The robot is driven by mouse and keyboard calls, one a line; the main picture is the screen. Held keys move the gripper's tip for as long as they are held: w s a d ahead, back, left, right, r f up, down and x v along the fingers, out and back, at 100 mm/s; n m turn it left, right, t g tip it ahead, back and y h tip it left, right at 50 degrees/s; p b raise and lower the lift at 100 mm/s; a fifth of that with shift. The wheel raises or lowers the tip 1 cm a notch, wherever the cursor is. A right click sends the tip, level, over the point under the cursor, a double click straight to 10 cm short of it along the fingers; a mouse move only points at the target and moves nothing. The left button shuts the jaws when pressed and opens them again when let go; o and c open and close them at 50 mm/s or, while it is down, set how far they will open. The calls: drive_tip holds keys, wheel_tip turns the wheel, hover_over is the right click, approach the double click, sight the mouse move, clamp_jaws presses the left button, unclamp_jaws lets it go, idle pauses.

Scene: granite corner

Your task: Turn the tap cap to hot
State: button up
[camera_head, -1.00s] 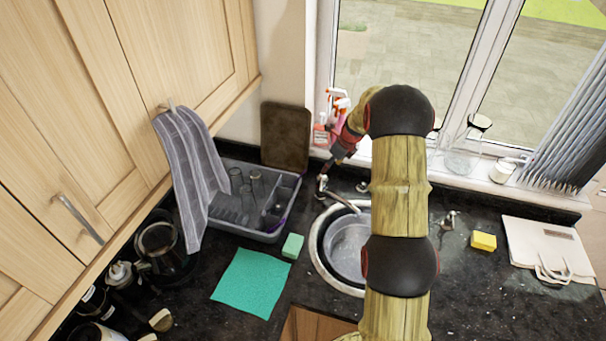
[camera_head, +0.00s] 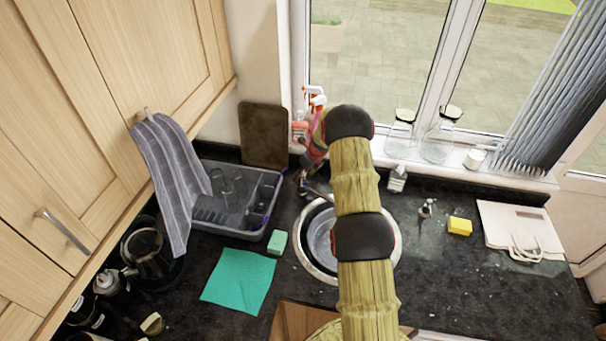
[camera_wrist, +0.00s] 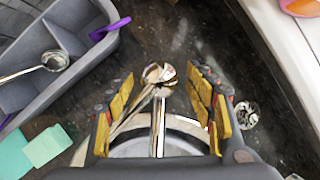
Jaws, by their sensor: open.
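The chrome tap has a rounded shiny cap (camera_wrist: 158,74) at the centre of the wrist view. Its spout (camera_wrist: 158,125) runs from the cap toward the round sink. In the head view the tap (camera_head: 318,189) shows only in part behind the sink, beside my gripper (camera_head: 302,180). In the wrist view my gripper (camera_wrist: 160,82) is open, with yellow-padded fingers on the left and right of the cap. A gap shows between the cap and each finger. I see no hot or cold mark on the cap.
The round sink (camera_head: 304,258) is partly hidden by my arm. A grey dish rack (camera_head: 235,228) stands close left of the tap. Spray bottles (camera_head: 300,127) stand on the sill behind. A green sponge (camera_head: 277,243) and a teal cloth (camera_head: 238,280) lie left of the sink.

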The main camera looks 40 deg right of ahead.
drive_tip(key=shift+w+f, duration=0.1)
drive_tip(key=shift+f, duration=0.05)
drive_tip(key=shift+c, duration=0.5)
clamp_jaws()
idle(0.4)
drive_tip(key=shift+f, duration=0.1)
